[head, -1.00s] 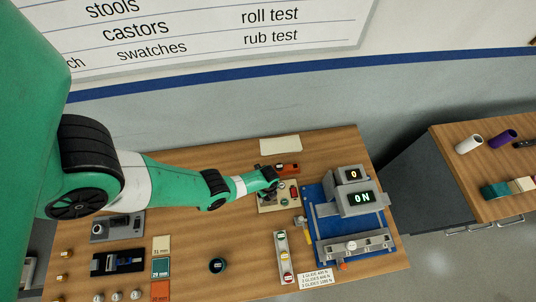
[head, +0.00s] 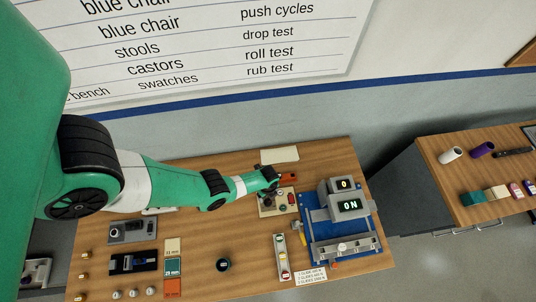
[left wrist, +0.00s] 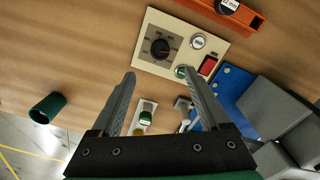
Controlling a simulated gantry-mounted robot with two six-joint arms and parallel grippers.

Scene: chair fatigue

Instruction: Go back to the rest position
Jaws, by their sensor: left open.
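My left gripper (left wrist: 160,100) is open and empty in the left wrist view, its two dark fingers spread above the wooden bench. In the head view my left arm reaches in from the left, and its gripper end (head: 272,178) is over the beige control panel (head: 268,206). That panel also shows in the left wrist view (left wrist: 150,66), with a black knob (left wrist: 160,48), a red switch (left wrist: 208,65) and a green button (left wrist: 181,72) beyond the fingertips. I cannot tell the exact gap between fingers and panel. My right gripper is in neither view.
The test machine (head: 343,202) on a blue base has displays reading "0" and "ON". A second bench (head: 470,212) stands right, beyond a gap.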

